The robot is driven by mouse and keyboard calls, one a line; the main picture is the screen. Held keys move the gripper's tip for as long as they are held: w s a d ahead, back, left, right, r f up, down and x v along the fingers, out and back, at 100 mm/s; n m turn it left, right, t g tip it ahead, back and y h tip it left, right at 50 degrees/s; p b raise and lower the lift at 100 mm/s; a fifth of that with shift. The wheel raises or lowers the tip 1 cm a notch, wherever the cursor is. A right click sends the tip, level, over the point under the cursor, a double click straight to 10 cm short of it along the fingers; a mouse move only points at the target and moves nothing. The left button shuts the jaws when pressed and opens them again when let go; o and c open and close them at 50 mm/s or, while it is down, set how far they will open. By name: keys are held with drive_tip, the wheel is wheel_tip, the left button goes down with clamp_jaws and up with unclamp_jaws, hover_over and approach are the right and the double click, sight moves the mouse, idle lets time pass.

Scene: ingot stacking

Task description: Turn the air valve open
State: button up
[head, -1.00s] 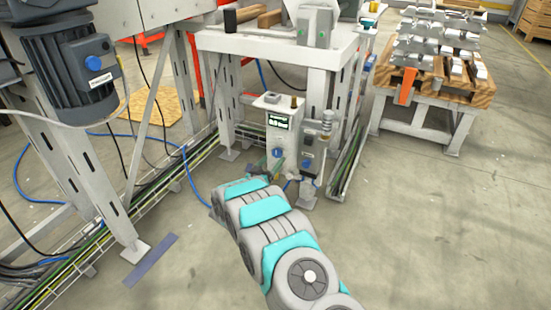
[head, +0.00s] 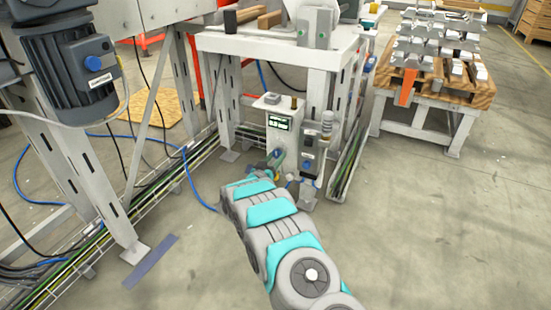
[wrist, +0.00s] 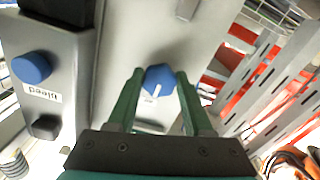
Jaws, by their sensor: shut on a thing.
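The air valve is a blue round knob (wrist: 159,79) with a white mark, on the front of a light grey box. In the wrist view it sits between the two green fingers of my gripper (wrist: 160,84), which are shut on its sides. The white mark points down in that picture. In the head view the grey box (head: 281,112) with a small green display stands under the white table. My gripper (head: 277,161) reaches the lower part of its front and is mostly hidden by my arm there.
Beside the valve is a grey unit with another blue knob (wrist: 31,67) and a label. White table legs (head: 315,105) and a cable tray (head: 345,170) stand close by. A motor (head: 70,65) is at left.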

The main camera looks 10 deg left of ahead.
clamp_jaws()
drive_tip(key=m+b, duration=0.1)
drive_tip(key=m, duration=0.3)
drive_tip(key=shift+f+m, duration=0.15)
drive_tip(key=shift+m, duration=0.25)
drive_tip(key=m+b, duration=0.1)
drive_tip(key=m, duration=0.3)
drive_tip(key=shift+a+m+b, duration=0.15)
drive_tip(key=shift+m+b, duration=0.15)
drive_tip(key=shift+b, duration=0.1)
drive_tip(key=m, duration=0.4)
drive_tip(key=shift+r, duration=0.2)
drive_tip(key=shift+w+m, duration=0.1)
drive_tip(key=shift+m, duration=2.2)
